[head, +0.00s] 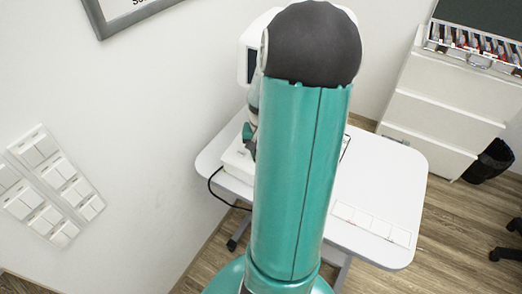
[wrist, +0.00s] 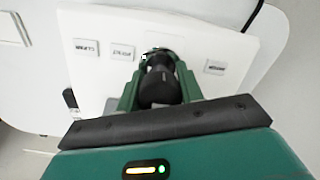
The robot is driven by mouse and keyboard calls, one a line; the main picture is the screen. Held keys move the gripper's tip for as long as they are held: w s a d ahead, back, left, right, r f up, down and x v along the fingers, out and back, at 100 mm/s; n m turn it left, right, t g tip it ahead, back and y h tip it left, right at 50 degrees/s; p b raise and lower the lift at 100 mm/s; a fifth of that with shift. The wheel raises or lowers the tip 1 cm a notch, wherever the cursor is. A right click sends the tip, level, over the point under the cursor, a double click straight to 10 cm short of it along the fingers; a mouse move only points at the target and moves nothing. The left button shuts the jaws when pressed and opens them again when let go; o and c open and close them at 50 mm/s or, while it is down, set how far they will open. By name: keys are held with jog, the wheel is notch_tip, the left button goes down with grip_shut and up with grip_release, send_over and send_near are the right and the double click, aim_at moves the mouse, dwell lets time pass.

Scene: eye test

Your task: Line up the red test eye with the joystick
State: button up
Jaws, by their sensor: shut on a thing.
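The black joystick (wrist: 158,88) stands on the white base of the eye-test device (wrist: 98,75) in the wrist view. My gripper (wrist: 157,72) has its two green fingers on either side of the joystick and is shut on it. In the head view the white device base (head: 236,163) sits on the table, and a small part of my gripper (head: 248,135) shows beside my arm. The device's screen (head: 251,66) shows only as a dark strip; my arm hides most of it. The red test eye is not visible in either view.
The white table (head: 385,175) is clear on its right side, except for a marked strip (head: 372,224) near the front. A black cable (head: 214,186) hangs from the base. A drawer cabinet (head: 440,100) with a lens case (head: 475,43) and a black bin (head: 489,160) stand right.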

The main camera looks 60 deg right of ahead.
dwell(0.3)
jog(key=o, duration=1.1)
jog(key=shift+c, duration=0.2)
jog(key=shift+r, duration=0.15)
notch_tip(320, 180, up, 14)
jog(key=shift+f, duration=0.15)
jog(key=w+a+r+n+t+h, duration=0.15)
jog(key=a+r+n, duration=0.25)
jog(key=a, duration=0.9)
jog(key=w+a+r+n+t, duration=0.2)
jog(key=a+r+n, duration=0.25)
jog(key=a, duration=0.85)
jog(key=s+a+n+t+y, duration=0.1)
jog(key=s+a+n+t, duration=0.1)
jog(key=a, duration=0.6)
jog(key=shift+s+a+r+n, duration=0.25)
jog(key=shift+s+n, duration=0.5)
jog(key=shift+n, duration=0.2)
